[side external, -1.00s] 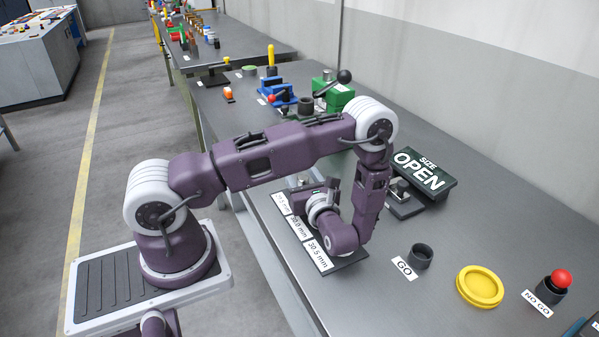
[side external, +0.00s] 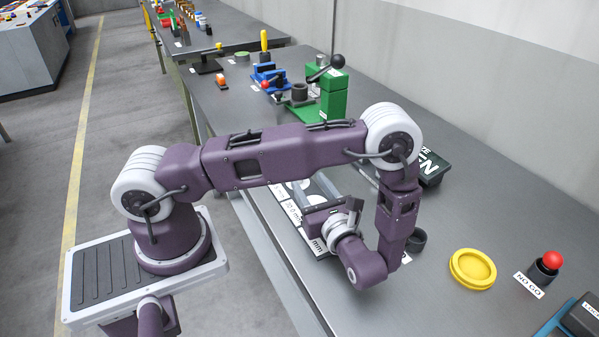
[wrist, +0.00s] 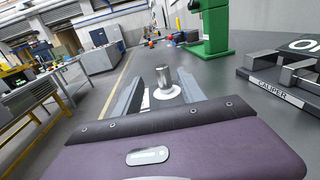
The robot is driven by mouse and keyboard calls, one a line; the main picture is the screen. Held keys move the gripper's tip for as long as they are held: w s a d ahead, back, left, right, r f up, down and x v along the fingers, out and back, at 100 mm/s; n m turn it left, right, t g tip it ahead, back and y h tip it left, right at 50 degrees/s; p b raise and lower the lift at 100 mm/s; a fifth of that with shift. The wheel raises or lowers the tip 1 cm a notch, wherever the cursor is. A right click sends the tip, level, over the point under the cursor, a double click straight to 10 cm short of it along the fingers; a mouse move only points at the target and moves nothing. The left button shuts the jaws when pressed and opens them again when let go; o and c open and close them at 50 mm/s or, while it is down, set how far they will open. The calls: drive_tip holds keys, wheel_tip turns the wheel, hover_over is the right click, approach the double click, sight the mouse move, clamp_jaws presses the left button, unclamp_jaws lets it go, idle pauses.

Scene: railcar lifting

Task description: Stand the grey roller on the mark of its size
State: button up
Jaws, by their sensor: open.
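The grey roller (wrist: 162,76) stands upright in the wrist view, a shiny short cylinder on or at a white round mark (wrist: 168,93). My gripper (wrist: 164,80) is open, one finger on each side of the roller with visible gaps. In the side external view my gripper (side external: 310,190) is low over the size board (side external: 291,208), which has white round marks and millimetre labels. The arm and fingers cover part of the board, and I cannot make out the roller there. Which size its mark carries cannot be read in the wrist view.
A green press (side external: 325,95) stands beyond the board. The caliper (wrist: 275,80) and the dark size display (side external: 432,167) are to the right. A dark GO ring (side external: 416,240), a yellow dish (side external: 472,268) and a red-topped NO GO piece (side external: 546,266) stand nearer the camera.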

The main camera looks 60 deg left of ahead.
drive_tip(key=s+d+r+n+g+h, duration=0.1)
drive_tip(key=s+r+n+g+h, duration=0.4)
drive_tip(key=s+r+n+h, duration=0.6)
drive_tip(key=s+d+r+n+t+h, duration=0.4)
drive_tip(key=d+r+n+t+h, duration=0.2)
drive_tip(key=d+r+n+t, duration=0.2)
wheel_tip(320, 180, up, 2)
drive_tip(key=shift+s+d+r+h, duration=0.15)
drive_tip(key=shift+s+d+h, duration=0.15)
drive_tip(key=shift+d, duration=0.6)
